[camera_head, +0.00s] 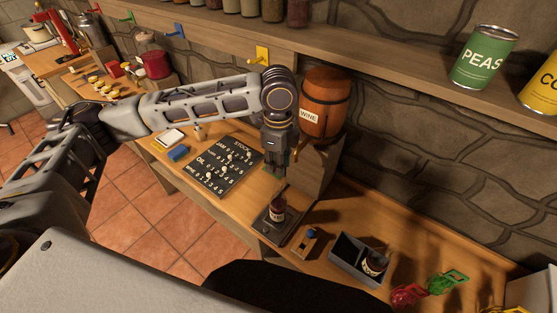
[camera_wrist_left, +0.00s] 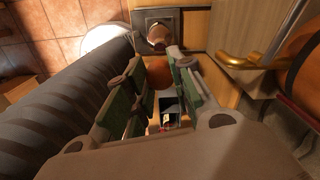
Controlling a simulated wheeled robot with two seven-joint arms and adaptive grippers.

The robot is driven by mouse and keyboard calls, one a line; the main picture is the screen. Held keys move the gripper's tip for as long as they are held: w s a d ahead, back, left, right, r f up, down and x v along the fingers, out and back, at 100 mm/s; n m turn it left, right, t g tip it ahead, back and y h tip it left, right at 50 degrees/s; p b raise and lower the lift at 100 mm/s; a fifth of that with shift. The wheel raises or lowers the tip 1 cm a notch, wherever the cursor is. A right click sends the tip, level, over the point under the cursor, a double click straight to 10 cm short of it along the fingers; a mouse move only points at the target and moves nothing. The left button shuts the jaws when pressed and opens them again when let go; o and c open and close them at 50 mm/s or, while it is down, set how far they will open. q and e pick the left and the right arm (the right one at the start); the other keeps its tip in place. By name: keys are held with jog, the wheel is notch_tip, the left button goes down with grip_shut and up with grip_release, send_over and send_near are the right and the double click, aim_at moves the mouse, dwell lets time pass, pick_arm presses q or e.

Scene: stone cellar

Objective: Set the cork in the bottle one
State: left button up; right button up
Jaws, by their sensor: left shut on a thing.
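The fingers hide the cork in the head view. My right gripper is not in view.
A wine barrel (camera_head: 325,105) on a wooden stand is close right of my left gripper, with a brass tap (camera_wrist_left: 243,62). A stock board (camera_head: 222,172) lies left. A small wooden block with a blue top (camera_head: 310,238) lies between tray and bin. Red (camera_head: 407,295) and green (camera_head: 447,281) items lie right.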

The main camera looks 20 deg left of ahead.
pick_arm(q)
jog(key=shift+p, duration=0.3)
jog(key=shift+f+b, duration=0.4)
jog(key=shift+f, duration=2.1)
jog(key=shift+f, duration=1.4)
dwell(2.4)
jog(key=o, duration=0.8)
jog(key=shift+r, duration=0.15)
